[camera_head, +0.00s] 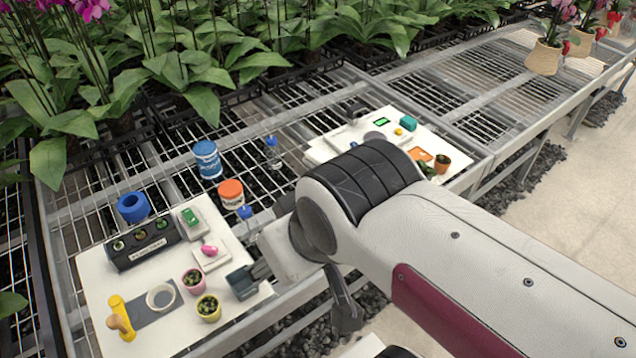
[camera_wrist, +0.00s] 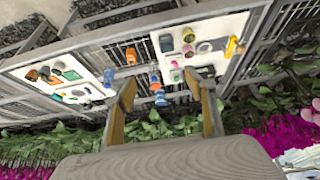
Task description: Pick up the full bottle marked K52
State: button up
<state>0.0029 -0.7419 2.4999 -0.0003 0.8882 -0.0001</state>
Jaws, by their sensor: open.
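Two small clear bottles with blue caps stand on the bench in the head view. One bottle (camera_head: 273,153) is farther back, and the other (camera_head: 245,213) is partly hidden beside my gripper. No marking on either is readable, so I cannot tell which is K52 or how full each is. In the wrist view my gripper (camera_wrist: 159,82) is open, with its two fingers wide apart and nothing held between them. Small blue and orange containers show beyond and between the fingers, too small to identify surely. My arm covers part of the bench in the head view.
A blue tub (camera_head: 207,160) and an orange-lidded tub (camera_head: 231,193) stand near the bottles. A left white board (camera_head: 100,290) carries pots, a cup and a dark rack (camera_head: 145,243). A right white board (camera_head: 455,160) holds small items. Orchids (camera_head: 200,80) crowd the back.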

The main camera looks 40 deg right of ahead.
jog(key=w+d+f+m+t+h, duration=0.1)
jog(key=w+d+f, duration=0.25)
jog(key=w, duration=0.45)
jog(key=w+d+f+m+t+h, duration=0.1)
jog(key=w+d+f, duration=0.2)
jog(key=w+d, duration=0.3)
jog(key=w+d+f+m+t, duration=0.1)
jog(key=w+d+f, duration=0.25)
jog(key=w, duration=0.55)
jog(key=shift+w+d+f+m+t+h, duration=0.1)
jog(key=shift+d+f+m+t+h, duration=0.45)
jog(key=shift+d+f, duration=2)
jog(key=shift+w+d+f+m+t+h, duration=0.2)
jog(key=shift+d+f+t+h, duration=0.55)
jog(key=shift+d+f, duration=1.75)
jog(key=shift+d+f+m+t+h, duration=0.65)
jog(key=shift+d+f, duration=1.15)
jog(key=shift+f, duration=1.4)
jog(key=shift+w, duration=0.15)
jog(key=shift+x, duration=1.2)
jog(key=shift+d+f, duration=0.1)
jog(key=shift+d+x, duration=0.25)
jog(key=shift+x, duration=2.25)
